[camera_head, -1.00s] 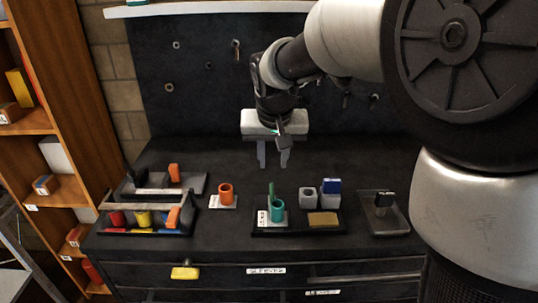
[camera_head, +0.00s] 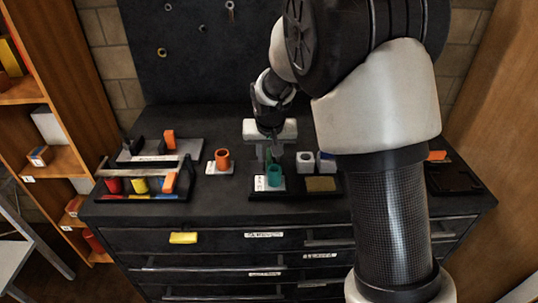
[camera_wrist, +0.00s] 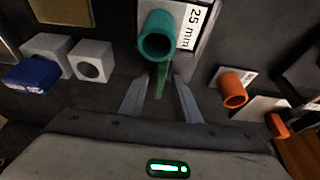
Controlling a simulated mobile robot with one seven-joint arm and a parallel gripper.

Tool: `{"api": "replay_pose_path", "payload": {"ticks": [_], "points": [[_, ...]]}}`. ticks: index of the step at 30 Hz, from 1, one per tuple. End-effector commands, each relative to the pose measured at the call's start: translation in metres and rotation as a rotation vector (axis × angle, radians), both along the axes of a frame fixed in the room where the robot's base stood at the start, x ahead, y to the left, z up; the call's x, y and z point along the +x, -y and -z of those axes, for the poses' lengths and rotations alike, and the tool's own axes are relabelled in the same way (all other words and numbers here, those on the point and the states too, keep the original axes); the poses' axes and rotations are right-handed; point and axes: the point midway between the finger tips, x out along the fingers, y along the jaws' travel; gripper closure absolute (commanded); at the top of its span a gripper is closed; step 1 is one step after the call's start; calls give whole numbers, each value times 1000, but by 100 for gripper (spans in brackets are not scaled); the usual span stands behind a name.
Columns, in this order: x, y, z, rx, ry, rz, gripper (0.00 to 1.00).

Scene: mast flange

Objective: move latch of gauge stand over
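A teal tube (camera_head: 275,176) stands upright on a pale plate marked 25 mm; the label (camera_wrist: 188,27) reads clearly in the wrist view. I take this as the gauge stand, though no label names it. A slim green upright piece (camera_wrist: 161,80), probably its latch, stands just behind the tube, on my gripper's side. My gripper (camera_wrist: 160,98) is open, its fingers low on either side of the green piece. I cannot tell whether they touch it. In the head view my gripper (camera_head: 267,160) is behind the tube, and its fingertips are partly hidden.
An orange tube (camera_head: 222,158) stands left on its plate. Grey (camera_head: 305,163) and blue-topped blocks stand close right, behind a tan pad (camera_head: 320,184). My arm hides part of the right side.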

Motion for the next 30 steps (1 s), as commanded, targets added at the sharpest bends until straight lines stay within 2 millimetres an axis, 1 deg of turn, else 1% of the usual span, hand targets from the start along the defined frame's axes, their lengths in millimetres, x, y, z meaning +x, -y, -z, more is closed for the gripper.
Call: {"api": "replay_pose_path", "payload": {"ticks": [7, 8, 12, 13, 23, 30], "points": [[0, 0, 1, 0, 0, 0, 70], [0, 0, 1, 0, 0, 0, 74], [0, 0, 1, 0, 0, -1, 97], [0, 0, 1, 0, 0, -1, 100], [0, 1, 1, 0, 0, -25, 100], [0, 3, 1, 2, -1, -142, 100]]}}
